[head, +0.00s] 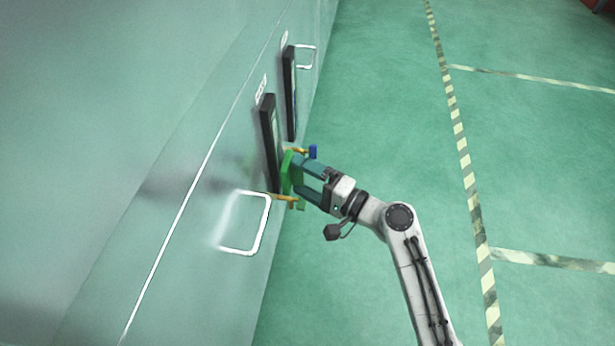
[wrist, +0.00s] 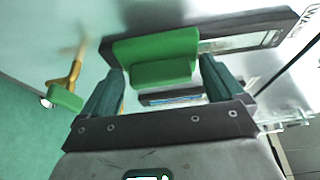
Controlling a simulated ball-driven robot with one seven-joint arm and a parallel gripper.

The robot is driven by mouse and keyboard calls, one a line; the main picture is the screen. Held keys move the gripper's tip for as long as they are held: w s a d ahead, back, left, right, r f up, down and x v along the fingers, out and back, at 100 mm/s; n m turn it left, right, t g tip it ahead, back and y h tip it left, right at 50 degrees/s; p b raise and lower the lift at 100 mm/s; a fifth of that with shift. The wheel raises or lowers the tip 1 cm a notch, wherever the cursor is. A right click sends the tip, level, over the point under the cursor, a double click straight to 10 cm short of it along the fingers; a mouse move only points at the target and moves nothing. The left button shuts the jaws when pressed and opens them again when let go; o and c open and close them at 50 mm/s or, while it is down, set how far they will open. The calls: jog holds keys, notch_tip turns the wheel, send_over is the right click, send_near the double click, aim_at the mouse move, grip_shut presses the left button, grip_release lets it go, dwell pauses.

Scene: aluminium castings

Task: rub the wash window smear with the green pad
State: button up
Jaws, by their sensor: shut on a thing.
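My gripper (head: 299,174) is shut on the green pad (head: 287,172), whose grip block sits between the teal fingers. In the wrist view the green pad (wrist: 155,50) is in front of one end of a dark-framed window (wrist: 240,42) and covers part of it. A partly cut-off label there seems to begin with "WA". In the head view this nearer window (head: 269,140) is upright on the pale wall, with the pad at its lower end. I cannot tell if the pad touches the glass. I cannot make out the smear.
A second dark-framed window (head: 290,90) is farther along the wall. Yellow levers, one with a blue end (head: 313,151) and one with a green end (wrist: 65,97), stick out close to my gripper. A white handle (head: 262,225) is nearer. The green floor (head: 375,130) is clear.

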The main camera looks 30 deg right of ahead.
jog(key=shift+w+a, duration=0.25)
jog(key=shift+a, duration=0.1)
jog(key=w+d+r+p, duration=0.2)
jog(key=w+r, duration=0.1)
jog(key=shift+s+a+r+p, duration=0.6)
jog(key=shift+s+r+p, duration=0.15)
jog(key=shift+r+p, duration=0.3)
jog(key=shift+s+a+r+p, duration=0.6)
jog(key=shift+s+r+p, duration=0.2)
jog(key=shift+p, duration=0.4)
jog(key=shift+w+d+f+b, duration=0.15)
jog(key=shift+w+d+b, duration=0.5)
jog(key=shift+w+d, duration=0.9)
jog(key=shift+a, duration=0.15)
jog(key=s+d, duration=0.3)
jog(key=d, duration=0.2)
jog(key=shift+s, duration=0.25)
